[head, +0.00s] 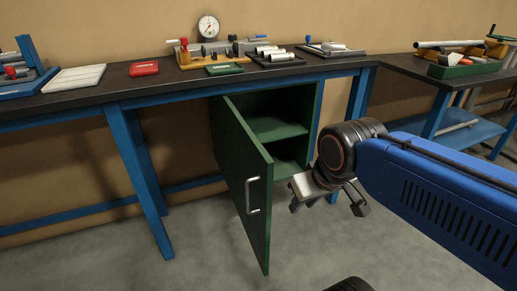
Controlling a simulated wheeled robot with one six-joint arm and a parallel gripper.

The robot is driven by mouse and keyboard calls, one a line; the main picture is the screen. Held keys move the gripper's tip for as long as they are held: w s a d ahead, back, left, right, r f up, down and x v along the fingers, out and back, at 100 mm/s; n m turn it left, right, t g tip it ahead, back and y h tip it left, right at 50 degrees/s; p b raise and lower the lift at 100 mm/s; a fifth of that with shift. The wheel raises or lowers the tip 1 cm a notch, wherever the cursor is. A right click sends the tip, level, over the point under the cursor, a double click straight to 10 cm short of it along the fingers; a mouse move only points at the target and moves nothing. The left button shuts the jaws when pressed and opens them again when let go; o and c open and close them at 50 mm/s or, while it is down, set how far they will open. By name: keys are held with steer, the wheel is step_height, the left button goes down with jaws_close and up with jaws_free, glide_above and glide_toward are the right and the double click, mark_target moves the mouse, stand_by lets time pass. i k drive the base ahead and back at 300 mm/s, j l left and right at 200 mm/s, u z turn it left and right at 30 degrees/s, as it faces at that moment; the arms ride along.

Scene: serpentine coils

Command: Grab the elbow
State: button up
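I cannot pick out an elbow for certain in the head view. Several small fittings and short metal cylinders lie on the bench, too small to name surely. My gripper (328,207) hangs in front of the bench, to the right of the open cabinet door. Its two fingers are spread apart and nothing shows between them. My blue arm comes in from the right and covers part of the background.
A green cabinet (275,131) stands under the dark workbench (112,99), its door (243,180) swung open toward me. The visible shelf looks empty. A dial gauge (208,28), a red case (144,68) and trays stand on top. Another bench (405,66) is at right.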

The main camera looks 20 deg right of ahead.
mark_target(331, 46)
steer(key=z, duration=0.6)
steer(key=i+j+z, duration=0.15)
steer(key=i+z, duration=0.15)
steer(key=i, duration=0.15)
steer(key=i+j+z, duration=0.3)
steer(key=i, duration=0.15)
